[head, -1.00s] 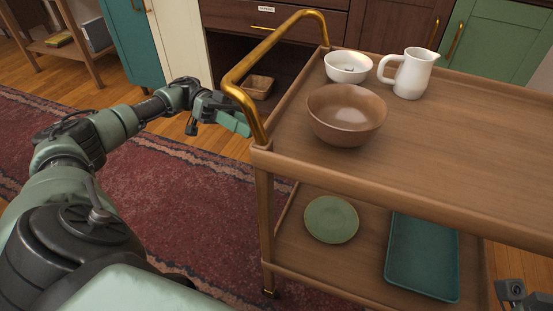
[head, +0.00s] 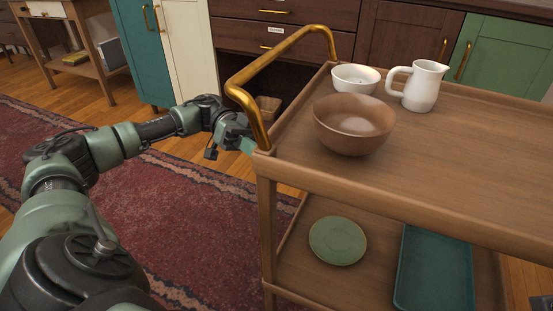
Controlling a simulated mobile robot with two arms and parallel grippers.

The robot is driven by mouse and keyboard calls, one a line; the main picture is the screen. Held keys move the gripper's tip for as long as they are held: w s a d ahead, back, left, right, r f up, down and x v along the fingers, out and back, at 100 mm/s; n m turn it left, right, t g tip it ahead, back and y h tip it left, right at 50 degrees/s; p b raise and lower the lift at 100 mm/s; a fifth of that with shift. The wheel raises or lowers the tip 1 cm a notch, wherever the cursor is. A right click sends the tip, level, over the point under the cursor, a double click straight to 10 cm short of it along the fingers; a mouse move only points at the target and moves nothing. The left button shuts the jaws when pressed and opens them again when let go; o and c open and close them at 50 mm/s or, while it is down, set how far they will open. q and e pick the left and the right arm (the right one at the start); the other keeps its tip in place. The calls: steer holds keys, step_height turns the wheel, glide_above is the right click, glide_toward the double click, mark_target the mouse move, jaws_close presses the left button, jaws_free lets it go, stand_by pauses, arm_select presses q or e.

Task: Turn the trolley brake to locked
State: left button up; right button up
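The wooden trolley (head: 450,150) stands at the right, with a brass push handle (head: 236,90) at its left end. I cannot make out a brake on it; the bottom of its legs is below the frame. My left gripper (head: 247,146) is just left of the trolley's near left corner, beside the lower end of the handle. Its fingertips are partly hidden behind the handle and corner, so I cannot tell whether it is open or touching. A small dark part of my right arm shows at the bottom right edge (head: 541,302); its fingers are not clear.
On the trolley top are a brown bowl (head: 352,125), a white bowl (head: 355,79) and a white jug (head: 424,87). The lower shelf holds a green plate (head: 338,241) and a teal tray (head: 436,270). Cabinets stand behind. A red rug (head: 180,220) covers open floor at the left.

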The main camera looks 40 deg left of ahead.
arm_select(q)
jaws_close()
